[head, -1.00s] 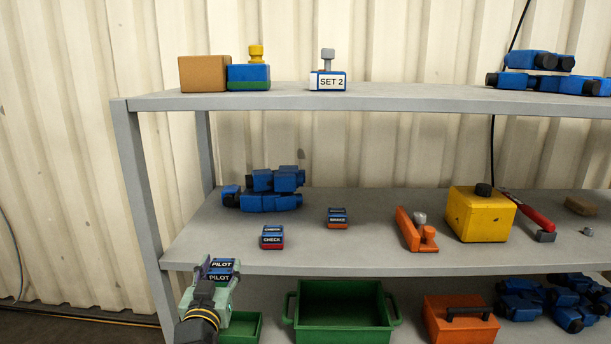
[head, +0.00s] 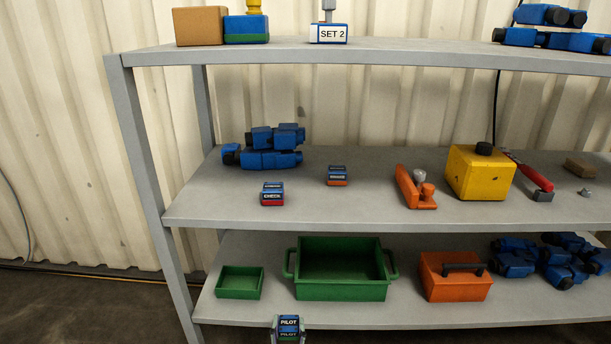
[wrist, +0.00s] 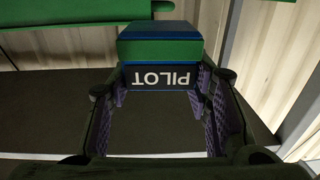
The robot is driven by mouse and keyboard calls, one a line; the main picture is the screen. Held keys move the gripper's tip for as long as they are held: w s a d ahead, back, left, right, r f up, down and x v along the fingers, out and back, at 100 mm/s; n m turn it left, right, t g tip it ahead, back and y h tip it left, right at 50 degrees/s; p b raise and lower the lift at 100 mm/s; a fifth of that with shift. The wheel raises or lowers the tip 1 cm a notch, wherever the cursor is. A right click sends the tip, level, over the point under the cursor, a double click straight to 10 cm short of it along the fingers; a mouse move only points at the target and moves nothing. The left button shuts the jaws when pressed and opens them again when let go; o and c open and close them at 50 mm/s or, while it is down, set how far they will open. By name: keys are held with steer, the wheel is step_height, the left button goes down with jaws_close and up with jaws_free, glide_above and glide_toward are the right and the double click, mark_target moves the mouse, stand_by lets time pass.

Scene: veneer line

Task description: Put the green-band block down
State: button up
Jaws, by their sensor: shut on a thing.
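The green-band block (head: 289,325) is blue with a white-on-black PILOT label. It is at the bottom edge of the head view, in front of the lower shelf. My gripper (head: 289,334) is shut on it, one finger at each side. In the wrist view the block (wrist: 160,50) shows its green band and upside-down label between the fingers of my gripper (wrist: 160,88). The block appears held in the air; its underside contact cannot be seen in the head view.
The lower shelf (head: 345,313) holds a small green tray (head: 239,294), a large green bin (head: 342,291), an orange toolbox (head: 455,289) and blue parts. The middle shelf holds a red-band CHECK block (head: 272,194) and an orange-band block (head: 337,176). Bare shelf shows along the lower front edge.

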steer(key=s+d+f, duration=0.1)
steer(key=d+f, duration=0.3)
steer(key=f, duration=0.6)
steer(key=shift+d+f, duration=0.15)
steer(key=shift+d, duration=0.05)
steer(key=shift+s, duration=0.2)
steer(key=shift+w+d, duration=0.1)
steer(key=shift+w, duration=0.25)
stand_by(0.7)
